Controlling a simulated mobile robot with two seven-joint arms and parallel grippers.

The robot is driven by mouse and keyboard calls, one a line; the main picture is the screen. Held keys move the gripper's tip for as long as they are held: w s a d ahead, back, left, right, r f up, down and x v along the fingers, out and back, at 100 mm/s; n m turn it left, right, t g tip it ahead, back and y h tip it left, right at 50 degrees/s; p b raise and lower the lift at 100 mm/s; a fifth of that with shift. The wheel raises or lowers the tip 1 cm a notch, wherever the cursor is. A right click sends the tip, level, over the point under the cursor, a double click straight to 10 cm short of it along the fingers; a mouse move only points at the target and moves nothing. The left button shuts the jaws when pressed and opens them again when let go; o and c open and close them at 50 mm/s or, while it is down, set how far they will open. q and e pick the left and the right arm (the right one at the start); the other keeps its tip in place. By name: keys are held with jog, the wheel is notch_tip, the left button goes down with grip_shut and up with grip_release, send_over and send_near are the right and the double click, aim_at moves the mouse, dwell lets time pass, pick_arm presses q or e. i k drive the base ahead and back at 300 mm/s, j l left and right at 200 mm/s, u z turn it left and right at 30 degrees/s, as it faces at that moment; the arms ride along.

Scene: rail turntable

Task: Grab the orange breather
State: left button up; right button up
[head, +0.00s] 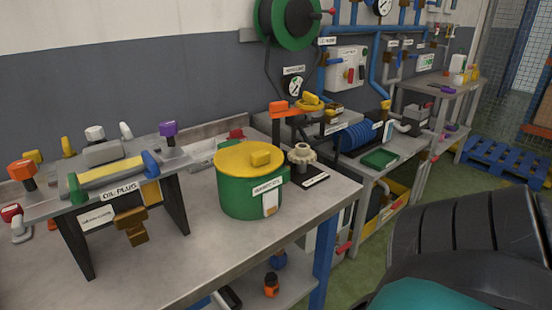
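Several orange-topped parts are in the head view, and I cannot tell for sure which is the orange breather. One with an orange knob on a dark stem (22,171) stands at the left end of the raised rack on the workbench. A flat orange piece (284,108) sits atop a dark post behind the green pot. A small orange and black part (271,285) stands on the shelf under the bench. Neither gripper is in view.
The raised rack (100,215) labelled "OIL PLUG" holds several coloured parts. A green pot with a yellow lid (250,192) stands near the bench's right end. The bench top (180,255) is clear in front. Further benches and a blue pallet (500,160) lie to the right.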

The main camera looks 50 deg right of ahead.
aim_at(271, 292)
jog(key=l, duration=1.1)
jog(key=k+l, duration=0.1)
jog(key=l, duration=0.95)
